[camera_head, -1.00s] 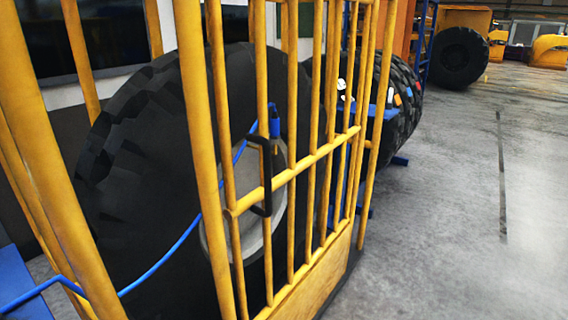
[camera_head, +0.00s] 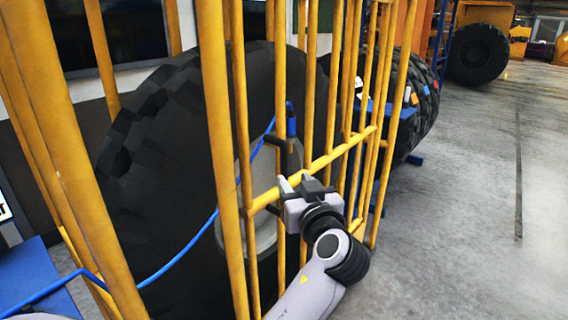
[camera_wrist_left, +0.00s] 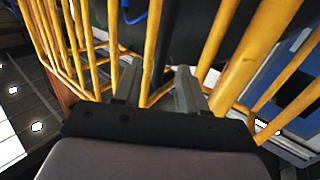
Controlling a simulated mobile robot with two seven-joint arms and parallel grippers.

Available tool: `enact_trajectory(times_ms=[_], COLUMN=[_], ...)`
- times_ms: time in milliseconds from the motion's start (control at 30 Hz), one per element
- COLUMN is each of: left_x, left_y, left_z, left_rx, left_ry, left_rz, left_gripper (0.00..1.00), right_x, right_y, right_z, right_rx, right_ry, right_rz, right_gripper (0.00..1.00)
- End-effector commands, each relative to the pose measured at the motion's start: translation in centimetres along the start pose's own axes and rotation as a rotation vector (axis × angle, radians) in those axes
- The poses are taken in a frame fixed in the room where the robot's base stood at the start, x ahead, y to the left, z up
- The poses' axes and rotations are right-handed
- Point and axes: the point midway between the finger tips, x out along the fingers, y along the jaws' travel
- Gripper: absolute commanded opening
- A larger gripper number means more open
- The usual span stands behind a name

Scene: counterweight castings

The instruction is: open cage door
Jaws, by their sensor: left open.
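The yellow barred cage door (camera_head: 343,152) stands across the middle of the head view and looks closed. Its black handle (camera_head: 281,145) is an upright bracket at the middle rail; its lower part is hidden behind my left gripper. My left gripper (camera_head: 297,181) is open in front of the door at rail height, its fingers pointing towards the bars beside the handle. In the left wrist view the two fingers (camera_wrist_left: 158,78) are spread, with a yellow bar (camera_wrist_left: 156,40) showing between and beyond them. I cannot tell whether they touch the handle. My right gripper is not in view.
A large black tyre (camera_head: 165,150) stands behind the bars, with a blue hose (camera_head: 180,254) running past it. More tyres (camera_head: 478,54) stand at the back right. The grey concrete floor (camera_head: 470,220) to the right of the cage is clear.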

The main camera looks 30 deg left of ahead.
Motion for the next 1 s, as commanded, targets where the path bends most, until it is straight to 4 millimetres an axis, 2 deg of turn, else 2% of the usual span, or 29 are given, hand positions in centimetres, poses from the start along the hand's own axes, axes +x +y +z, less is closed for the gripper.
enact_trajectory(times_ms=[167, 533, 700, 900, 933, 1000], left_x=[1.0, 6.3, 7.1, 7.1, 7.1, 7.1], left_y=[-0.3, -0.4, -0.4, -0.4, -0.4, -0.4], left_z=[-1.1, -1.1, -0.9, -0.8, -0.8, -0.8], left_rx=[-0.020, -0.016, -0.018, -0.018, -0.018, -0.018], left_ry=[0.017, 0.016, 0.013, 0.013, 0.013, 0.013], left_rz=[-0.027, -0.024, -0.021, -0.021, -0.021, -0.021], left_gripper=[0.41, 0.41, 0.41, 0.41, 0.38, 0.15], right_x=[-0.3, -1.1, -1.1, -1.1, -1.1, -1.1], right_y=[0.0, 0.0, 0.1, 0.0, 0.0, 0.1], right_z=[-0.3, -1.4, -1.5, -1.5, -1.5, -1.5], right_rx=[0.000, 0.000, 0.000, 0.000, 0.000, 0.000], right_ry=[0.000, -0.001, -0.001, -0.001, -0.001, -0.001], right_rz=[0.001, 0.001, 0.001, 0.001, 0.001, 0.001], right_gripper=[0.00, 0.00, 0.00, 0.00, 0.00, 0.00])
